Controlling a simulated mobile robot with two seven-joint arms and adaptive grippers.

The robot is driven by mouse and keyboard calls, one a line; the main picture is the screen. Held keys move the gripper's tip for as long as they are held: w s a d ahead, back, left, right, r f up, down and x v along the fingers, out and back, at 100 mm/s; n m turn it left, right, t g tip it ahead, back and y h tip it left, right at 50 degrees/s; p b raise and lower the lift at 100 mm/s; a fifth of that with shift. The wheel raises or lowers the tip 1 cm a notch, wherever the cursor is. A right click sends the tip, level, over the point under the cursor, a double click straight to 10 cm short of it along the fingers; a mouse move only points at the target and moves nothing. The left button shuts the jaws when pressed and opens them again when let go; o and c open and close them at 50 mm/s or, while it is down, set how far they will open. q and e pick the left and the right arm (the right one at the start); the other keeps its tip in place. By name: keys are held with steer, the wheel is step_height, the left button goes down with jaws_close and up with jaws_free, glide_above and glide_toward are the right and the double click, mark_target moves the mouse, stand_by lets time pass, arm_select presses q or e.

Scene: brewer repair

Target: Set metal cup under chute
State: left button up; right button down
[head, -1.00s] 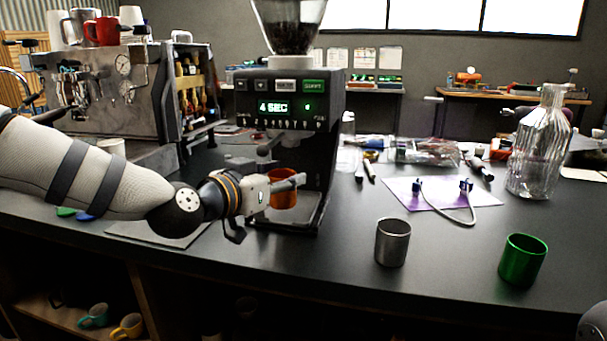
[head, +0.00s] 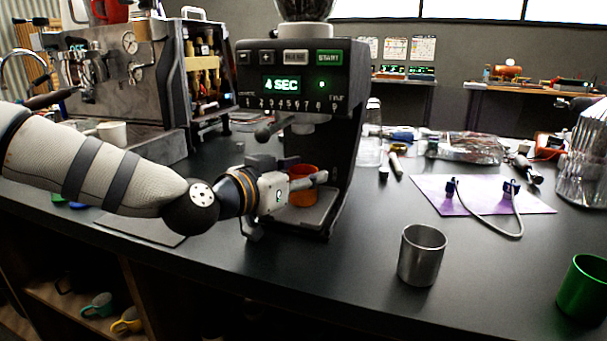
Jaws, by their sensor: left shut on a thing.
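The metal cup (head: 422,256) stands upright and empty-handed of any gripper on the dark counter, right of the grinder. The grinder (head: 290,86) shows "4 SEC" on its display, and its chute is above the tray (head: 318,212). An orange cup (head: 303,188) is at the tray, under the chute area. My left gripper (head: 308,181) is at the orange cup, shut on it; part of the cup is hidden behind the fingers. Whether the cup touches the tray cannot be told. My right gripper is not in view.
A green cup (head: 584,289) stands at the far right. A purple mat (head: 480,196) with a cable lies behind the metal cup. An espresso machine (head: 110,90) stands left. The counter between grinder and metal cup is clear.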

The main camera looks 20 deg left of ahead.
arm_select(q)
steer(key=shift+s+f, duration=0.2)
steer(key=shift+f, duration=0.35)
steer(key=o, duration=1.1)
steer(key=shift+f, duration=0.1)
steer(key=shift+o, duration=0.7)
steer(key=shift+f, duration=0.25)
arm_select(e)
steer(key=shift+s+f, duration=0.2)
arm_select(q)
steer(key=shift+r, duration=0.3)
steer(key=p+v, duration=0.1)
steer(key=v, duration=0.2)
steer(key=r+p+v, duration=0.1)
steer(key=v, duration=0.3)
steer(key=r+p+v, duration=0.1)
steer(key=v, duration=0.3)
steer(key=shift+w, duration=0.1)
steer(key=shift+s+a, duration=0.1)
steer(key=shift+s, duration=0.35)
steer(key=shift+f, duration=0.2)
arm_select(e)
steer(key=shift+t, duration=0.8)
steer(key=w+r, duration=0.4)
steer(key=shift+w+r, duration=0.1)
